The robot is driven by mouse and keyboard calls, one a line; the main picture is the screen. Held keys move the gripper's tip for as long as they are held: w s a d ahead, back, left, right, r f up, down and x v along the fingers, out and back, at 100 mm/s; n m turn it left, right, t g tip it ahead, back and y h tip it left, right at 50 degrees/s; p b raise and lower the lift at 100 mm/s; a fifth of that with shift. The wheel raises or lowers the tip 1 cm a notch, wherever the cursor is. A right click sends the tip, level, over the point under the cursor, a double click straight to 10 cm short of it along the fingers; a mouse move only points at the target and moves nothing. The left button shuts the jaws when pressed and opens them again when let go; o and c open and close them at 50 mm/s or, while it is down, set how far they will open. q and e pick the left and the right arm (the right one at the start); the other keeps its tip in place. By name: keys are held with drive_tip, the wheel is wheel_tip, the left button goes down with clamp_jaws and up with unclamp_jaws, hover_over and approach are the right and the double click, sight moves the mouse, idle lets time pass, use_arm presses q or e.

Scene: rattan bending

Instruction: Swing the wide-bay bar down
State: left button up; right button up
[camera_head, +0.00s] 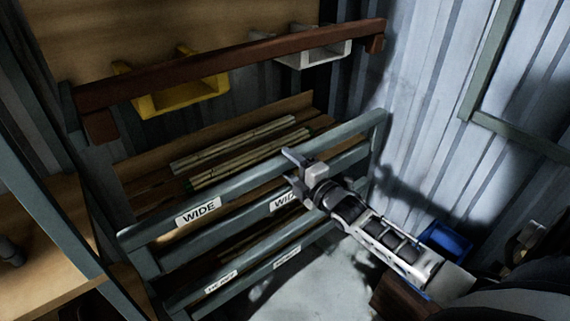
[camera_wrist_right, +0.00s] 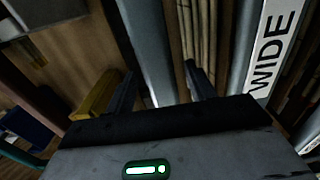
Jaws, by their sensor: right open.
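A grey-green bar (camera_head: 245,183) runs across the front of the wide bay, level with the rack's upper front. A white WIDE label (camera_head: 198,212) is on the front. My right gripper (camera_head: 288,166) is open and empty at the bar, right of its middle. In the right wrist view, a grey bar (camera_wrist_right: 146,45) shows in the gap between the open fingers (camera_wrist_right: 160,85); I cannot tell whether they touch it. Bundled rattan poles (camera_head: 240,155) lie in the bay behind the bar. A second WIDE label (camera_head: 282,200) is partly hidden by my gripper. My left gripper is not in view.
A reddish-brown beam (camera_head: 230,62) crosses above the rack, with a yellow bracket (camera_head: 180,97) and a white bracket (camera_head: 315,52) behind it. Lower labelled rails (camera_head: 250,278) are below. A blue bin (camera_head: 446,238) stands at the right. A wooden bench (camera_head: 50,220) is at the left.

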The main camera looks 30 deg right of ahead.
drive_tip(key=shift+w+a, duration=0.1)
drive_tip(key=shift+w, duration=1.05)
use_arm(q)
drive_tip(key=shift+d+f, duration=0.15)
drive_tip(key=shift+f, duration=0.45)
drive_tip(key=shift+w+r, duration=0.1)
